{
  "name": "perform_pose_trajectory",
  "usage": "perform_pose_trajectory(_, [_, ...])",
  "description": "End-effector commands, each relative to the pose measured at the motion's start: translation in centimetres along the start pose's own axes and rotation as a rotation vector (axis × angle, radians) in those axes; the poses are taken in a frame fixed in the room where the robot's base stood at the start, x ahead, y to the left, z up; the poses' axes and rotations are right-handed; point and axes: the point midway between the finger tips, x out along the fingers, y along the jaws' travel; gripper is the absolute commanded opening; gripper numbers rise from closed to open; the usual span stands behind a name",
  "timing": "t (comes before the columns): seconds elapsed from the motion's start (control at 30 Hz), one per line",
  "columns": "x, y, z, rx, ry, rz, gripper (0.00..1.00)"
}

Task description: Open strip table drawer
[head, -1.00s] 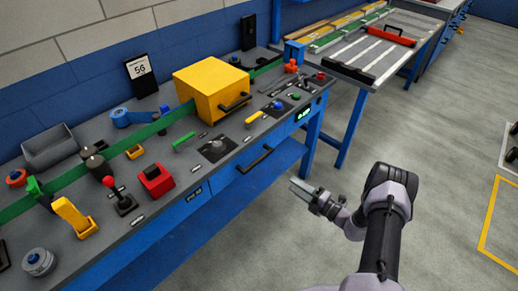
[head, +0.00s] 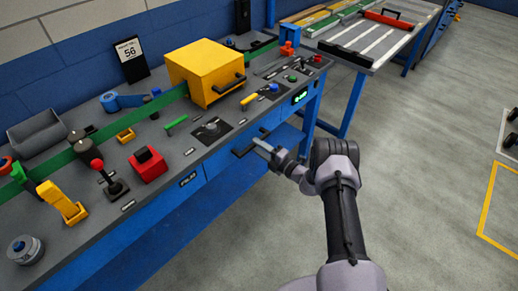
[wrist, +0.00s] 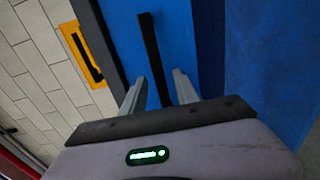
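The strip table drawer is a blue front panel (head: 222,165) under the grey worktop, and it looks flush with the table. Its black bar handle (head: 240,152) shows just left of my gripper (head: 259,147). In the wrist view the same handle (wrist: 153,50) runs between the two grey fingertips of my gripper (wrist: 159,88). A gap shows on each side, so the fingers are open and apart from the handle. How deep the handle sits between them is hard to tell. The blue drawer front fills the area behind it.
A yellow box (head: 200,75) with a black handle stands on the worktop above the drawer. A second table (head: 375,45) stands at the back right.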

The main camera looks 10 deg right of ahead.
Motion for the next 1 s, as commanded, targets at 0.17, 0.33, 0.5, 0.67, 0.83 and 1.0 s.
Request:
perform_pose_trajectory(0.17, [-0.03, 0.03, -0.01, 0.000, 0.000, 0.000, 0.27])
perform_pose_trajectory(0.33, [-0.04, 0.02, -0.01, 0.000, 0.001, 0.000, 0.00])
perform_pose_trajectory(0.5, [-0.05, 0.02, -0.01, 0.000, 0.001, 0.000, 0.00])
perform_pose_trajectory(0.67, [-0.05, 0.01, -0.02, 0.000, 0.001, 0.000, 0.00])
perform_pose_trajectory(0.83, [-0.05, 0.01, -0.02, 0.000, 0.001, 0.000, 0.00])
perform_pose_trajectory(1.0, [-0.05, 0.01, -0.03, 0.000, 0.001, 0.000, 0.00])
